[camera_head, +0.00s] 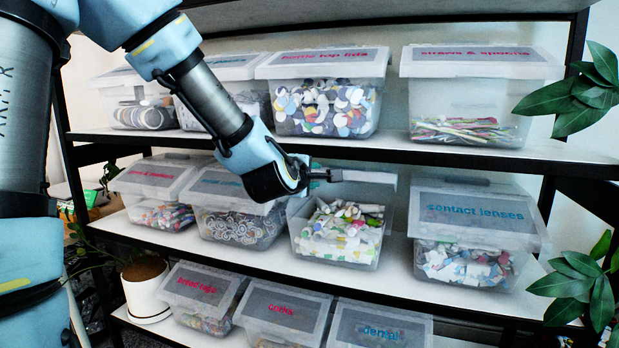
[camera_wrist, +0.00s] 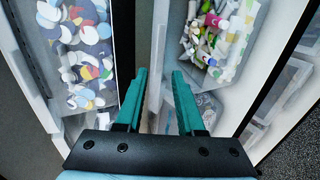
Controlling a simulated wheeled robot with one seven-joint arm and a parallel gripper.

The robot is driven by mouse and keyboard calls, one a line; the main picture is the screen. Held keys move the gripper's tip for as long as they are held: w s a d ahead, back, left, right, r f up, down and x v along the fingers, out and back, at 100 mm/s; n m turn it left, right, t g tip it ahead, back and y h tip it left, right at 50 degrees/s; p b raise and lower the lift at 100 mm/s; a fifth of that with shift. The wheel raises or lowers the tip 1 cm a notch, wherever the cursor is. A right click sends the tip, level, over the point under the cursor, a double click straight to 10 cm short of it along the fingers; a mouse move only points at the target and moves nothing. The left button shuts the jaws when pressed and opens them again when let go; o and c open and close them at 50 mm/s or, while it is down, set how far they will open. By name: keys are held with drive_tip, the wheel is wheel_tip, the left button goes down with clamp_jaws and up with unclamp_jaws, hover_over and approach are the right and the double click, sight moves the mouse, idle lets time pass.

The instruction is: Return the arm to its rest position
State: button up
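My arm reaches in from the upper left in the head view. My gripper (camera_head: 326,175) is in front of the middle shelf, above an open clear bin (camera_head: 336,248) of mixed white, green and pink pieces. The same bin's colourful contents (camera_wrist: 222,35) show beyond the right finger. A pale flat piece (camera_head: 370,177) shows just right of the fingers in the head view; I cannot tell whether they touch it.
Lidded bins fill the shelves, including bottle top lids (camera_head: 328,95) above and contact lenses (camera_head: 474,230) to the right. The middle shelf edge (camera_head: 300,271) runs below my gripper. Leafy plants (camera_head: 575,285) stand at the right; a white pot (camera_head: 146,290) stands lower left.

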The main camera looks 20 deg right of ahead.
drive_tip(key=a+f+m+g+y, duration=0.2)
drive_tip(key=a+f+m+y, duration=0.1)
drive_tip(key=a+f, duration=0.4)
drive_tip(key=a+f+m+g+y, duration=0.1)
drive_tip(key=a+f+m+y, duration=0.2)
drive_tip(key=a, duration=0.6)
drive_tip(key=s+a+f+m+g+y, duration=0.2)
drive_tip(key=s+a, duration=0.3)
drive_tip(key=a, duration=0.5)
drive_tip(key=s+a+f+m+g+y, duration=0.2)
drive_tip(key=s+a, duration=0.4)
drive_tip(key=a, duration=0.4)
drive_tip(key=shift+a+f+m+g, duration=0.35)
drive_tip(key=shift+f+g, duration=0.5)
drive_tip(key=shift+g, duration=0.35)
